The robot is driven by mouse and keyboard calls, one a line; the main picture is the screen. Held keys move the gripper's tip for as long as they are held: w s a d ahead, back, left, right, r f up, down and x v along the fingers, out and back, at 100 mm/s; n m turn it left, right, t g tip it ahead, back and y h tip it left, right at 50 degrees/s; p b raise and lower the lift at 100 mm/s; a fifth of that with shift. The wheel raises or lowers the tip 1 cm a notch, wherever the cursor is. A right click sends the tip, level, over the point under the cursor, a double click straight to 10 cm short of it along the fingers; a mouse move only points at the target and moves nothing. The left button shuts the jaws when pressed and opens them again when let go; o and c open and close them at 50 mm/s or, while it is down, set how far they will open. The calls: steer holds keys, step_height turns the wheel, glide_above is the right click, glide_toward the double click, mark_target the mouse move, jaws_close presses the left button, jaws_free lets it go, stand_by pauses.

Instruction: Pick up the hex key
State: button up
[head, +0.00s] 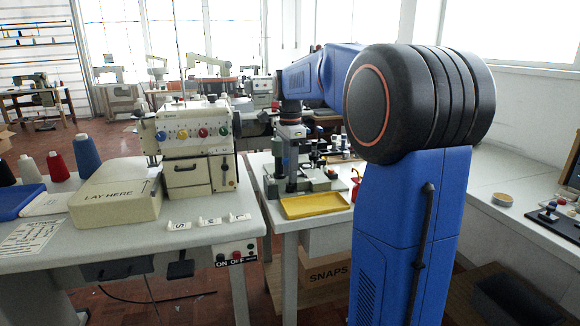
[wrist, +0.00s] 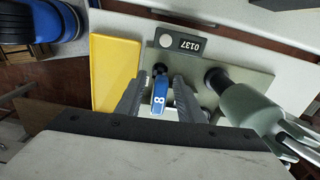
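In the wrist view, a small blue piece marked with a white 8 (wrist: 159,88) stands between the fingers of my gripper (wrist: 161,78). It looks like the handle or tag of the hex key; I cannot make out a metal shaft. The grey ridged fingers are open, one on each side of it, with visible gaps. A dark round spot shows just beyond it on the grey-green base plate (wrist: 222,58). In the head view my arm reaches down at the small press station, and I cannot make out the fingers or the key there.
A yellow tray (wrist: 115,72) lies left of the base plate; it also shows in the head view (head: 315,205). A grey-green press column (wrist: 245,104) stands close on the right. A counter reading 0137 (wrist: 185,42) sits beyond the key. A sewing machine (head: 197,150) stands left.

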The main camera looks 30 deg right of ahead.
steer(key=shift+f, duration=0.75)
jaws_close()
steer(key=shift+r, duration=0.1)
steer(key=shift+r, duration=7.4)
